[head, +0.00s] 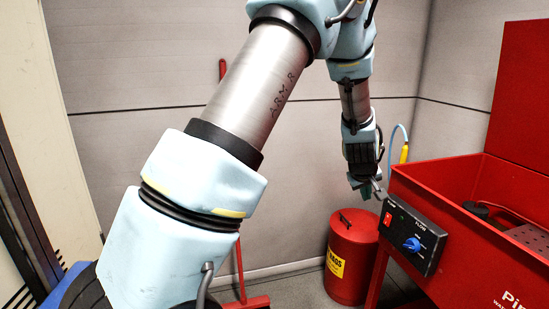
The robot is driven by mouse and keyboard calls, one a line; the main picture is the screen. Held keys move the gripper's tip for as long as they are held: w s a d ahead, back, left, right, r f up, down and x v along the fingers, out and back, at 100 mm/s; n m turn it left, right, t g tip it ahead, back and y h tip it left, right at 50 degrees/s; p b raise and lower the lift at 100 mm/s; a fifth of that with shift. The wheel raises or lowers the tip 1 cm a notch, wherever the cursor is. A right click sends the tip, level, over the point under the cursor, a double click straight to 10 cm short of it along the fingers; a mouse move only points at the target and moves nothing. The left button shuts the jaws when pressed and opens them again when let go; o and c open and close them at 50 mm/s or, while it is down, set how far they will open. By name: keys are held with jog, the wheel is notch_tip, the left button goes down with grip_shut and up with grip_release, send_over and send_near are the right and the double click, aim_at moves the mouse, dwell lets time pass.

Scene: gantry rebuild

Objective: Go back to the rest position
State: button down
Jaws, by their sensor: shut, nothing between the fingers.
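My arm fills the left and middle of the head view, rising from the lower left and bending down again near the top. My gripper (377,190) hangs at the arm's far end, pointing down and to the right. It is shut and empty. In the picture its tips are close to the left corner of the red parts-washer tub, near the black control panel (412,236). I cannot tell whether they touch it. The panel has a red switch (388,219) and a blue knob (412,244).
The red tub (437,178) with a raised red lid (520,85) stands at the right. A red rag can (351,262) with a yellow label stands below my gripper. A blue hose with a yellow nozzle (404,153) rises behind the tub. Grey walls (140,60) close off the back.

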jog(key=s+a+r+g+y, duration=0.1)
jog(key=s+a+r, duration=0.1)
jog(key=a, duration=1)
jog(key=s+a+r+g+y, duration=0.1)
jog(key=s+a, duration=0.1)
jog(key=a, duration=1)
jog(key=s+a+r+m+g+y, duration=0.1)
jog(key=s+a+g+y, duration=0.1)
jog(key=s+a, duration=0.9)
jog(key=a, duration=0.3)
jog(key=shift+s+a+m, duration=0.3)
jog(key=shift+s+m, duration=0.1)
